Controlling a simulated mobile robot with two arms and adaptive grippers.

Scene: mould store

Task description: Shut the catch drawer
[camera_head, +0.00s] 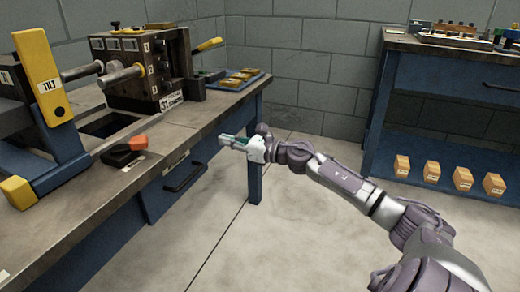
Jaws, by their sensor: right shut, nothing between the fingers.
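The catch drawer (160,202) is a blue front with a black bar handle (184,176), below the top of the left workbench. Its front looks close to the bench's front face; I cannot tell whether a small gap is left. My right gripper (224,141) is shut and empty. It appears in front of the bench edge, to the right of and above the handle in the picture, and apart from it. My left gripper is not in view.
The workbench (75,222) carries a grey mould block (135,65), a yellow TILT lever (42,75), a black-and-orange item (122,152) and a blue tray (222,86). A second blue bench (445,80) has orange blocks on its low shelf. The floor between is clear.

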